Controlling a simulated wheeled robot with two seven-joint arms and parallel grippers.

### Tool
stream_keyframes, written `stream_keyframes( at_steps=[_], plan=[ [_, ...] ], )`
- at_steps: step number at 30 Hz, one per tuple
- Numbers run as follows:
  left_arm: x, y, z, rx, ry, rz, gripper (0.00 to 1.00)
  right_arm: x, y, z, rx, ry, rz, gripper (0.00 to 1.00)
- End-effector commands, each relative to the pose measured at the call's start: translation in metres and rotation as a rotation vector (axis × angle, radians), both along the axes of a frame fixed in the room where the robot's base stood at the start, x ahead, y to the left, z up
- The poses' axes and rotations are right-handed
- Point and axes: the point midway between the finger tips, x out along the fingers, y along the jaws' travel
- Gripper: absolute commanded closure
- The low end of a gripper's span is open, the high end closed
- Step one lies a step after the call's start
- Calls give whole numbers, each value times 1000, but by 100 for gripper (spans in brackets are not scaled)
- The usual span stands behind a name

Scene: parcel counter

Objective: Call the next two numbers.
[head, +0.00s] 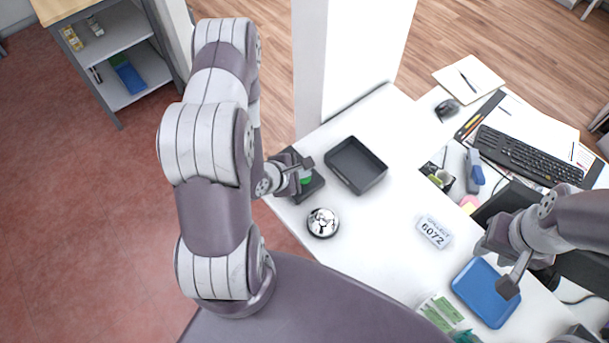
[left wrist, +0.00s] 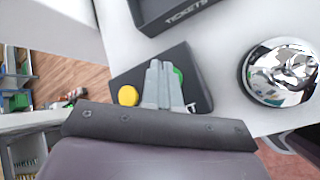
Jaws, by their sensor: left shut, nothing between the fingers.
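A dark button box (head: 315,189) stands at the counter's left edge; it also shows in the left wrist view (left wrist: 198,88). It has a green button (left wrist: 178,76) and a yellow button (left wrist: 128,95). My left gripper (head: 306,164) is shut and empty over the box. In the left wrist view its fingertips (left wrist: 157,66) partly cover the green button; I cannot tell whether they touch it. A white sign (head: 434,232) reading 6072 lies on the counter. My right gripper (head: 496,267) is open and empty over the blue tray.
A black tray (head: 366,178), marked TICKETS, and a chrome bell (head: 323,222) are close to my left gripper. The blue tray (head: 472,302), green-and-white packets (head: 440,312), a keyboard (head: 528,155) and a stapler-like blue item (head: 475,170) lie to the right. Bare counter surrounds the sign.

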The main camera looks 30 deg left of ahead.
Motion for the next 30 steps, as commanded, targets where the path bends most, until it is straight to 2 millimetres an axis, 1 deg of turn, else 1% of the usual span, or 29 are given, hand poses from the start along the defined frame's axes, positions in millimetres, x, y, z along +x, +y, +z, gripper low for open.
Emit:
stream_keyframes(
  at_steps=[6,21,26,30],
  plan=[
    [0,0,-9,0,1,-1,100,0,0,-5,0,0,0,63],
    [0,0,-11,0,0,0,100,0,0,-5,0,0,0,63],
    [0,0,-8,0,0,0,100,0,0,-3,0,0,0,63],
    [0,0,0,0,0,0,100,0,0,7,0,0,0,63]
  ],
)
